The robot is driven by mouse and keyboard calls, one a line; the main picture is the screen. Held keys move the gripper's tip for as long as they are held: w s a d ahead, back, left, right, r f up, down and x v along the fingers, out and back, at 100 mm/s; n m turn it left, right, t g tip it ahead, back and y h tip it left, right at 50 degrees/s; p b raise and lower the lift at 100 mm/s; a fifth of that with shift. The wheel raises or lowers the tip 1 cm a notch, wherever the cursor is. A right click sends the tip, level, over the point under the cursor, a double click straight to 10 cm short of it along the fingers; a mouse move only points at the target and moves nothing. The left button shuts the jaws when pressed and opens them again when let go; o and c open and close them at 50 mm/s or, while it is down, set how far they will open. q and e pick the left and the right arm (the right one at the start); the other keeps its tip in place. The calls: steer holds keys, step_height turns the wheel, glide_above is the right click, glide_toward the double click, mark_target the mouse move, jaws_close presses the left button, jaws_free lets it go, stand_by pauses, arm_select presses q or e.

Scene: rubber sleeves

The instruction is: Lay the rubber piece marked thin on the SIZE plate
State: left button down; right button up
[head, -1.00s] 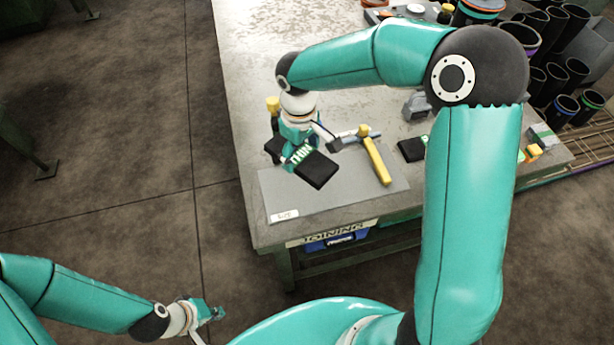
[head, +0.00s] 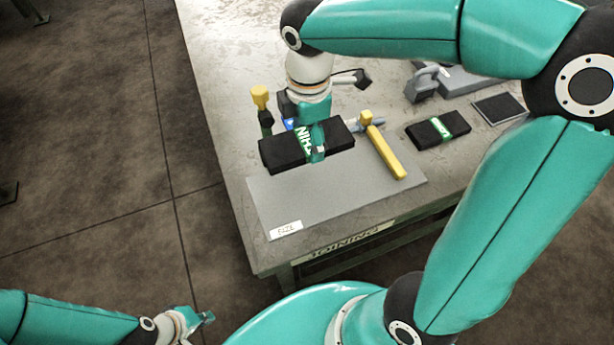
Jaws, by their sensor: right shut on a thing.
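The rubber piece marked thin (head: 279,152) is a black block with a green band lettered in white. My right gripper (head: 317,142) is shut on it across the band. The piece appears over the back part of the SIZE plate (head: 320,199); I cannot tell whether it touches the plate. The plate is a flat grey sheet at the table's front left corner, with a white SIZE label at its front left. My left gripper (head: 203,317) is low at the left, off the table; I cannot tell whether it is open or shut.
A yellow-handled tool (head: 385,152) lies over the plate's right part. Another black block with a green band (head: 438,130) lies to the right. A yellow-topped tool (head: 261,108) stands behind the plate's left side. A grey clamp-like device (head: 422,84) is further back.

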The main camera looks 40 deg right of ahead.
mark_target(308, 149)
step_height(308, 149, down, 15)
steer(key=shift+s+r+b, duration=0.1)
steer(key=shift+r+b, duration=0.1)
steer(key=shift+b, duration=0.35)
steer(key=shift+f, duration=0.15)
steer(key=o, duration=1.3)
step_height(308, 149, up, 11)
steer(key=shift+r+p, duration=0.15)
steer(key=shift+p, duration=0.4)
steer(key=shift+r, duration=0.5)
